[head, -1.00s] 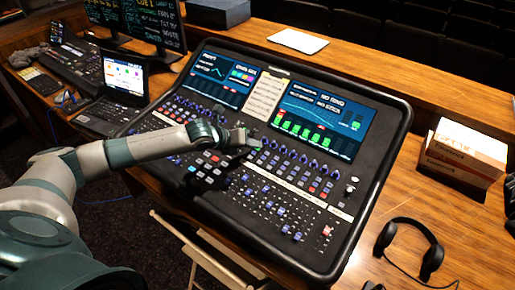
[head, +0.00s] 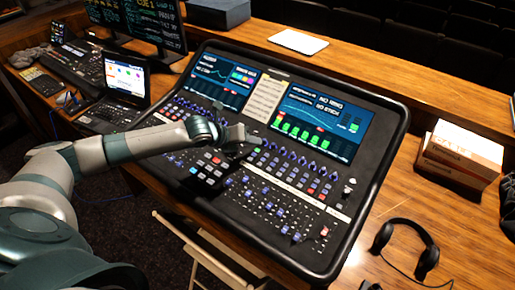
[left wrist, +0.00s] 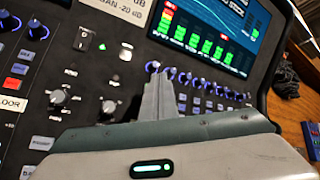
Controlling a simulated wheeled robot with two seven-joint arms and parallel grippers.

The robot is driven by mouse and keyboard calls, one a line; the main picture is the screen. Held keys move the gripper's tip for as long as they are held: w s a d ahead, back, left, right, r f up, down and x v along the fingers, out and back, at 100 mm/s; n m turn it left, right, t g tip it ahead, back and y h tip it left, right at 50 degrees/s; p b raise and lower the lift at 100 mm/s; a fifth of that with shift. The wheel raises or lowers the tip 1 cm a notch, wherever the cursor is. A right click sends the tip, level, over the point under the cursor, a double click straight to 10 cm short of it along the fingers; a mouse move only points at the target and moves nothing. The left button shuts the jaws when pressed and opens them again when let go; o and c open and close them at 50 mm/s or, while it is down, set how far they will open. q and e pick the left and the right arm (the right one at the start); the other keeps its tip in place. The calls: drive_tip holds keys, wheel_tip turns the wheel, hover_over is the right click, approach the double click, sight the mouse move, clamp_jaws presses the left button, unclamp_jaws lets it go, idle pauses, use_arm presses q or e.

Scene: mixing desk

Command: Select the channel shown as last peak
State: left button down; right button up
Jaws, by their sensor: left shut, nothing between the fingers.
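The mixing desk (head: 345,214) is a large black console with knobs, coloured buttons, faders and two lit screens. Its right screen (head: 318,118) shows green level bars and a curve; its text is too small to read. The left screen (head: 221,80) shows a curve and coloured blocks. My left gripper (head: 240,133) is shut and empty over the middle of the desk, below the paper strip. In the left wrist view its fingers (left wrist: 158,98) point at the row of blue-ringed knobs (left wrist: 187,78). Contact cannot be told. My right gripper is not in view.
A laptop (head: 122,82) and a smaller console stand at the left. A white notepad (head: 299,41) lies on the back ledge. Open wood lies between boxes and headphones.

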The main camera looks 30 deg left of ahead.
use_arm(q)
drive_tip(key=shift+s+r+p, duration=0.2)
drive_tip(key=shift+r+p, duration=1.1)
drive_tip(key=shift+r, duration=0.5)
drive_tip(key=shift+s+a+f, duration=0.1)
